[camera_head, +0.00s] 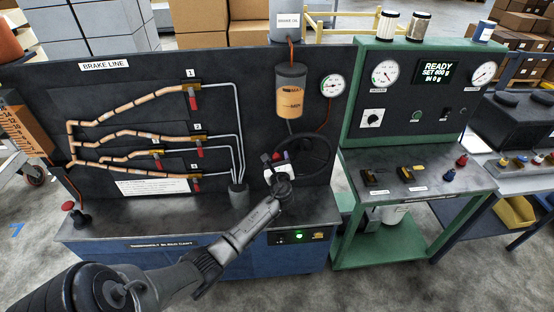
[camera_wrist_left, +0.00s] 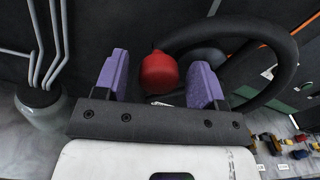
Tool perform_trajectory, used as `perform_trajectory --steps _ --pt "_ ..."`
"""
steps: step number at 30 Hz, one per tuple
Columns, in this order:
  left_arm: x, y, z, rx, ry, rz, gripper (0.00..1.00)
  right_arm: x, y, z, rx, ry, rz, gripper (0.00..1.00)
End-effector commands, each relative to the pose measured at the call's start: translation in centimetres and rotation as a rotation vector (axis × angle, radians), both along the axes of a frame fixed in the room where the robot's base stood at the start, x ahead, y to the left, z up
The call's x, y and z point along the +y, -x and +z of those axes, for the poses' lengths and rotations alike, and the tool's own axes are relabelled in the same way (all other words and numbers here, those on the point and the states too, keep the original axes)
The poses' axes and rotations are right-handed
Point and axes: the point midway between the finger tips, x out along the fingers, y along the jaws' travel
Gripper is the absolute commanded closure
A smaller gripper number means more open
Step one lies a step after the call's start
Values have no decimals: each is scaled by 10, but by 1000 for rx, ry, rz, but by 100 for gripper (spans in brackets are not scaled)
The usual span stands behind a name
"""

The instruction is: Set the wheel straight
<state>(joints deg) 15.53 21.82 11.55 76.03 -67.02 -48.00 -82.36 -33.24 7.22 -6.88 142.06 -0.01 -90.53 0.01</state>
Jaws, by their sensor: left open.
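The black steering wheel (camera_head: 331,160) is mounted on the dark brake panel, right of the centre of the head view. Its thick rim (camera_wrist_left: 288,52) curves across the upper right of the left wrist view. A red knob (camera_wrist_left: 159,73) sits at the left side of the rim. My left gripper (camera_head: 276,158) is at the wheel's left side and partly hides it. In the left wrist view its purple fingers (camera_wrist_left: 160,78) are open, one on each side of the knob, with gaps showing. The wheel's lower left part is hidden in the head view. My right gripper is out of view.
A grey cup (camera_head: 238,194) with pipes running into it stands left of the wheel. An amber reservoir (camera_head: 290,92) hangs above it. A green gauge bench (camera_head: 400,180) stands to the right. A red button (camera_head: 68,206) is at the far left of the counter.

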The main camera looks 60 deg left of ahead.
Motion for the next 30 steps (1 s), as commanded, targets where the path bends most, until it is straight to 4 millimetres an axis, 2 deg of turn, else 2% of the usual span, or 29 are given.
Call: perform_trajectory --steps 5,14,30 --pt "7 -3 0 0 0 1 36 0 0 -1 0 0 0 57" --pt "8 -4 0 0 0 1 36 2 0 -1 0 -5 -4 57" --pt "8 -3 0 0 0 1 87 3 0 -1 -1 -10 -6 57"
